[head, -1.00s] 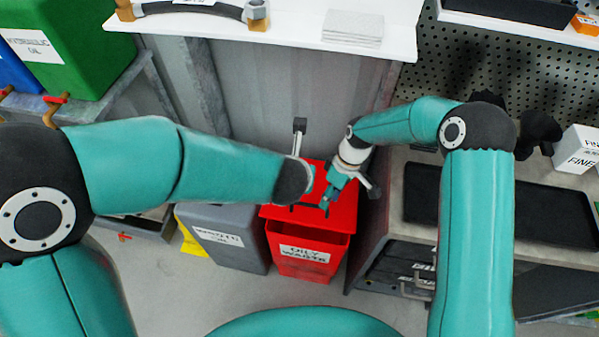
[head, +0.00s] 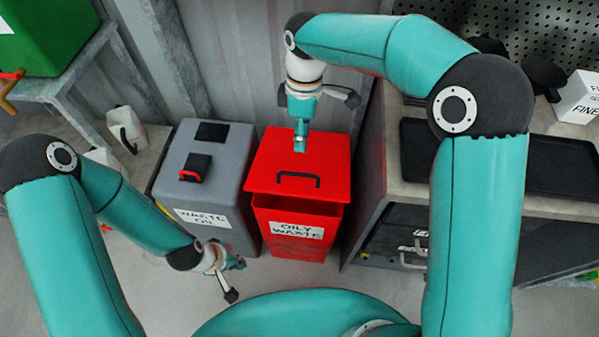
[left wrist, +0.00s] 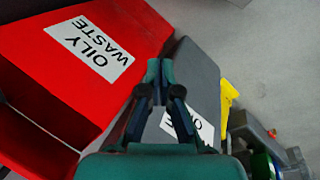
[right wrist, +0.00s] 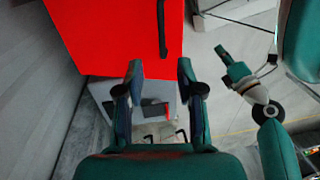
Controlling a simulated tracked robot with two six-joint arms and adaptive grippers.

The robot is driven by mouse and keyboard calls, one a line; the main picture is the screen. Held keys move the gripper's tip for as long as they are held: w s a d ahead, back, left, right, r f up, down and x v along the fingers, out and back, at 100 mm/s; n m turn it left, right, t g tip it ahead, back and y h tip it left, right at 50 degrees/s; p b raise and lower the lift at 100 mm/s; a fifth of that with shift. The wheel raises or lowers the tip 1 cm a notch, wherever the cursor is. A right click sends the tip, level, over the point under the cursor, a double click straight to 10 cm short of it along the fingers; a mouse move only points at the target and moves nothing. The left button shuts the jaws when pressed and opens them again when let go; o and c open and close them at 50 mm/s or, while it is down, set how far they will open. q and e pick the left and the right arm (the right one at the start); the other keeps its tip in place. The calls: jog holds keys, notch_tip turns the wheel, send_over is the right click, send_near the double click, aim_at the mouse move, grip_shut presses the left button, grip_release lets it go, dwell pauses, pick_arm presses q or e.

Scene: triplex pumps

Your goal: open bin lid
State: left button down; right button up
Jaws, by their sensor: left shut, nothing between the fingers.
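The red oily waste bin (head: 292,245) stands on the floor with its red lid (head: 262,172) on top and a black handle (head: 298,176) on the lid. A dark red gap shows between the lid's front edge and the bin's front, so the lid looks slightly raised there. My right gripper (head: 300,147) points down above the lid's rear part, behind the handle. Its fingers are apart and empty in the right wrist view (right wrist: 160,72). My left gripper (head: 238,264) is low in front of the bins. Its fingertips meet with nothing between them in the left wrist view (left wrist: 160,68).
The grey waste oil bin (head: 226,160) stands close left of the red bin. A workbench (head: 385,185) with a black tray (head: 425,160) is close on the right. A corrugated wall (head: 230,60) is behind. Floor is open in front.

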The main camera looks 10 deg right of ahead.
pick_arm(q)
jog(key=shift+s+f+m+h+b, duration=0.3)
jog(key=shift+s+f+m+b, duration=0.2)
jog(key=shift+s+f+m, duration=0.45)
pick_arm(e)
jog(key=f, duration=0.3)
jog(key=s+f, duration=0.1)
jog(key=f, duration=0.7)
jog(key=shift+s+a+f, duration=0.1)
jog(key=shift+s+a, duration=0.2)
pick_arm(q)
jog(key=shift+w, duration=0.1)
pick_arm(e)
jog(key=shift+c, duration=0.3)
grip_shut()
